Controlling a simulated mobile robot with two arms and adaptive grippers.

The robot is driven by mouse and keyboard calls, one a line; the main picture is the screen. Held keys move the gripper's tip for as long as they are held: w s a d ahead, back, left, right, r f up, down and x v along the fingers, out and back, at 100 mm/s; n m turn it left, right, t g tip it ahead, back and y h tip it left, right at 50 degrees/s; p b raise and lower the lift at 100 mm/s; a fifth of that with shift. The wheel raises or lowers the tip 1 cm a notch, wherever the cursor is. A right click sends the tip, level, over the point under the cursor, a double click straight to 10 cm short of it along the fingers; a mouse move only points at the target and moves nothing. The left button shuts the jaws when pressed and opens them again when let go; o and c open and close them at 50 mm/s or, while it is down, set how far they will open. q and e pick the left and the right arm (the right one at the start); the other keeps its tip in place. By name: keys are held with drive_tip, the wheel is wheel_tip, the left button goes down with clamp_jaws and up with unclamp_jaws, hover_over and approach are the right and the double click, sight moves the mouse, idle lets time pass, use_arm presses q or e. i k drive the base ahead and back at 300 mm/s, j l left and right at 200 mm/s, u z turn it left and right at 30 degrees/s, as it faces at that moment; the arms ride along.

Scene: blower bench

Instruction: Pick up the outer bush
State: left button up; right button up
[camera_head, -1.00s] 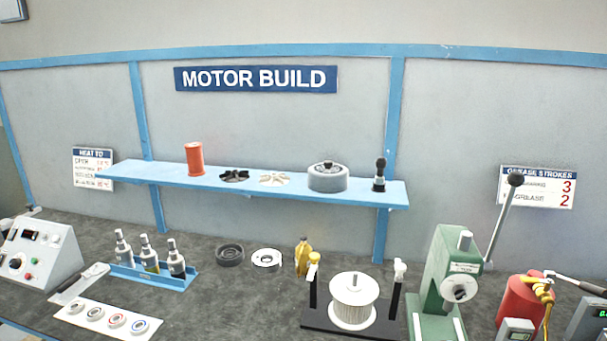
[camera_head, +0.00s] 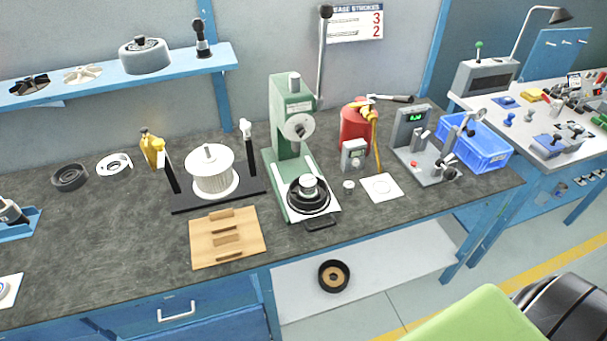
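I cannot tell for sure which part is the outer bush. Round parts that show are a dark ring (camera_head: 70,177) and a silver-white ring (camera_head: 115,166) lying on the bench at the left. A dark round part (camera_head: 308,195) with a silver centre sits at the base of the green press (camera_head: 291,140). A black ring with a tan middle (camera_head: 334,276) lies on the lower white shelf.
A wooden board (camera_head: 228,238) lies near the bench's front edge. A white coil on a black stand (camera_head: 209,172), a red canister (camera_head: 357,125), a grey meter (camera_head: 411,125) and a blue crate (camera_head: 478,145) stand around the press.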

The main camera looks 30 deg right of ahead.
sight(307, 183)
drive_tip(key=z, duration=0.9)
drive_tip(key=l, duration=0.3)
